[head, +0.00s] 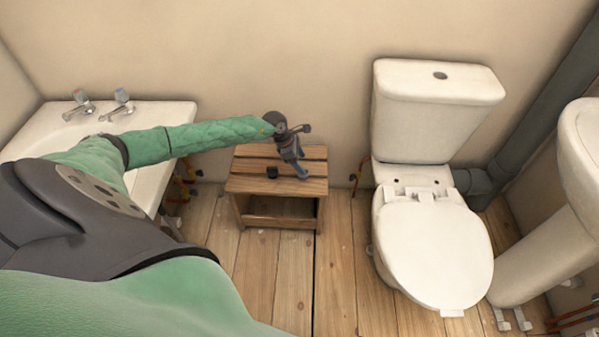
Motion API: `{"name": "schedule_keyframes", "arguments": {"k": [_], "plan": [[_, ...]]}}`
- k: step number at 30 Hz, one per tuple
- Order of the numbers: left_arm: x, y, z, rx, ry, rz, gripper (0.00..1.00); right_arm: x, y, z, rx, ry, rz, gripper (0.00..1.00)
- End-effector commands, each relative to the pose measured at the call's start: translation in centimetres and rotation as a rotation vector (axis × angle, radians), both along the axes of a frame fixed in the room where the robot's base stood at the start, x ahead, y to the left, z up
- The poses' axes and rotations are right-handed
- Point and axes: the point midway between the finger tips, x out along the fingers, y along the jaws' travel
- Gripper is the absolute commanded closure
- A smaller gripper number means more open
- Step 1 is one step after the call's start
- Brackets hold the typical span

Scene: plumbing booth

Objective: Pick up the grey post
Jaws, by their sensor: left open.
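A small dark grey piece (272,172), the likeliest match for the grey post, sits on the top of a wooden stool (250,187). It is too small to make out its shape well. My left arm reaches in from the left across the washbasin, and my left gripper (302,174) is over the right part of the stool top. It points down, is open, and is to the right of the dark piece, apart from it. I cannot tell how high its tips are above the wood. My right gripper is not in view.
A white washbasin (178,112) with two taps is at the left. A white toilet (440,255) stands right of the stool, with a grey waste pipe (530,125) behind it. Another white basin (580,145) is at the right edge. The plank floor (340,270) before the stool is clear.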

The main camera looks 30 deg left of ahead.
Motion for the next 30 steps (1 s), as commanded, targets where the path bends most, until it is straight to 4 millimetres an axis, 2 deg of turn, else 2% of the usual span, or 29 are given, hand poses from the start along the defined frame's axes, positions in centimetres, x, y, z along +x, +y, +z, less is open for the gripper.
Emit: {"name": "schedule_keyframes", "arguments": {"k": [1, 5, 17, 24, 30], "plan": [[0.0, 1.1, -0.2, 0.031, 0.01, -0.01, 0.32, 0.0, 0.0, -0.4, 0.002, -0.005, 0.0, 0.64], [0.0, 2.1, -0.8, 0.064, 0.024, -0.02, 0.32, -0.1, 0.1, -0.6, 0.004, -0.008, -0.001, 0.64], [0.7, 0.9, -3.7, 0.061, 0.023, -0.02, 0.32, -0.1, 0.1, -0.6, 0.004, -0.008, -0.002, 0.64], [1.5, -0.3, -6.6, 0.059, 0.024, -0.018, 0.32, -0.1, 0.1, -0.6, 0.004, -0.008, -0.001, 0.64], [1.7, -0.5, -7.4, 0.061, 0.022, -0.018, 0.32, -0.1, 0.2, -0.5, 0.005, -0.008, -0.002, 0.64]]}}
